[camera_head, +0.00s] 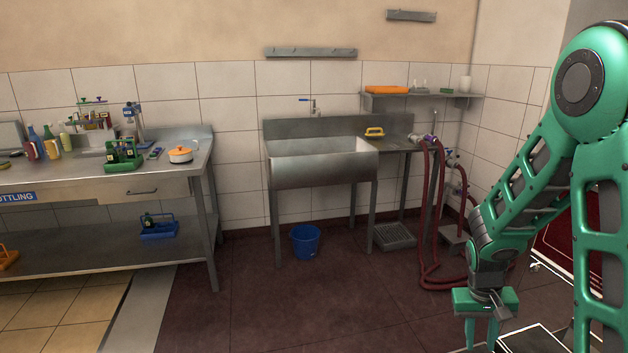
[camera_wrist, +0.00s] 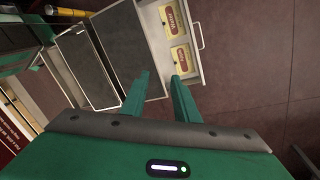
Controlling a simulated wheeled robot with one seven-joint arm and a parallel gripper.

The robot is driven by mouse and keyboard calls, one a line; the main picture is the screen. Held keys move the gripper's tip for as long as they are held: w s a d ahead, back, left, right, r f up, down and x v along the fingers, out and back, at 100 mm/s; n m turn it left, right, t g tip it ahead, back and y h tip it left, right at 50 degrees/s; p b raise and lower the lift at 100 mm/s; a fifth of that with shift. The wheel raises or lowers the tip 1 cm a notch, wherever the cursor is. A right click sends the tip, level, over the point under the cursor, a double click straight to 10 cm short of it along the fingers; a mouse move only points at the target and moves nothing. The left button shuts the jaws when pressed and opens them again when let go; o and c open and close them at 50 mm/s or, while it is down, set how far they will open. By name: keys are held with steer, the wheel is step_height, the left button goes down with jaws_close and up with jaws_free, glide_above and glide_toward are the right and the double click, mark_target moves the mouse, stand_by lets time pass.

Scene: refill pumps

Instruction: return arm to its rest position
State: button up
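My green arm comes down along the right side of the head view, with my gripper (camera_head: 483,332) low at the right, pointing down. In the wrist view my gripper (camera_wrist: 160,82) shows two green fingers standing apart with nothing between them. Beyond the fingers, and apart from them, is a light tray or drawer (camera_wrist: 205,66) holding yellow and red labelled items (camera_wrist: 173,17).
A steel sink (camera_head: 322,172) stands at the wall, with a blue bucket (camera_head: 305,241) below. A workbench (camera_head: 110,192) with bottles is at left. Red hoses (camera_head: 428,225) hang to the floor near my arm. The middle floor (camera_head: 290,310) is clear.

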steer(key=s+r+m+y, duration=0.1)
steer(key=s+r, duration=0.8)
steer(key=s, duration=0.2)
steer(key=s+d+r+m+y, duration=0.1)
steer(key=s+r+m, duration=0.1)
steer(key=s+r, duration=0.7)
steer(key=s, duration=0.3)
steer(key=shift+s+r+m, duration=0.2)
steer(key=shift+m, duration=0.1)
steer(key=shift+w+f, duration=0.25)
steer(key=shift+w, duration=0.4)
steer(key=shift+d, duration=0.15)
